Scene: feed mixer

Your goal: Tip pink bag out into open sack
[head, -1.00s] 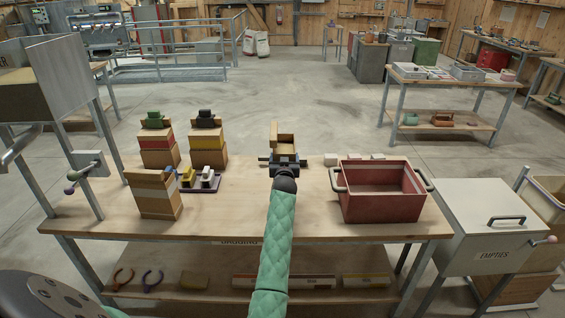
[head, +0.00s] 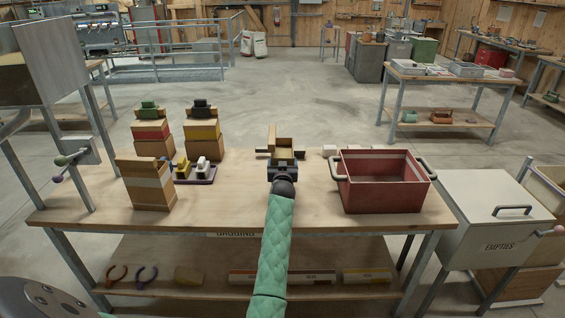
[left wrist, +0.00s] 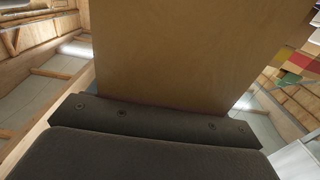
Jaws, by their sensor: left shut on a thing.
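My left gripper (head: 284,170), on the green-sleeved arm, is shut on a tan paper bag (head: 285,144) above the middle of the bench. The tan bag also fills the upper middle of the left wrist view (left wrist: 185,50), above the dark jaw. No pink shows on it, so I cannot tell whether it is the pink bag. A brown sack with a pale band (head: 152,186) stands at the left front of the bench, left of my gripper and apart from it. Whether its mouth is open is unclear. My right gripper is not in view.
Sacks with red (head: 150,133) and yellow (head: 202,132) bands stand at the back left. A purple tray (head: 206,181) of clips lies beside the pale-banded sack. A red tub (head: 383,196) stands right, beside the EMPTIES bin (head: 495,225). The bench front (head: 225,210) is clear.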

